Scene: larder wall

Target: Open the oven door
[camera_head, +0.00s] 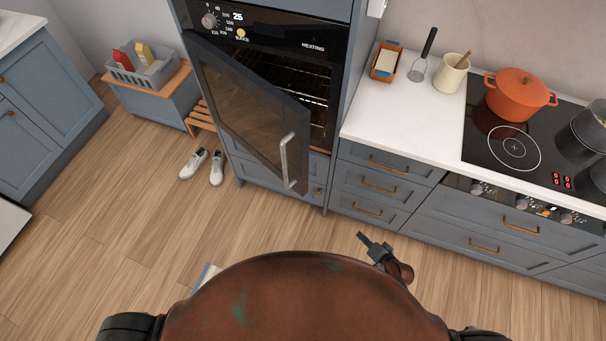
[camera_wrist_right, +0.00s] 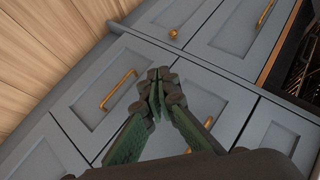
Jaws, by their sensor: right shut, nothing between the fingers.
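The oven (camera_head: 272,65) is built into a tall blue cabinet. Its dark glass door (camera_head: 245,105) is hinged on the left and stands partly open, swung out toward me, with the racks inside showing at the right. The silver handle (camera_head: 287,160) is upright near the door's free edge. My right gripper (camera_head: 364,240) is to the right of and below the handle, apart from it, in front of the drawers. In the wrist view the right gripper (camera_wrist_right: 155,92) is shut and empty, facing drawer fronts. My left gripper is not in view.
Drawers (camera_head: 377,185) with brass handles lie below the worktop (camera_head: 400,115) at right. An orange pot (camera_head: 518,95) sits on the hob (camera_head: 500,145). White shoes (camera_head: 205,166) and a slatted wooden rack (camera_head: 201,118) are left of the oven. The floor before it is clear.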

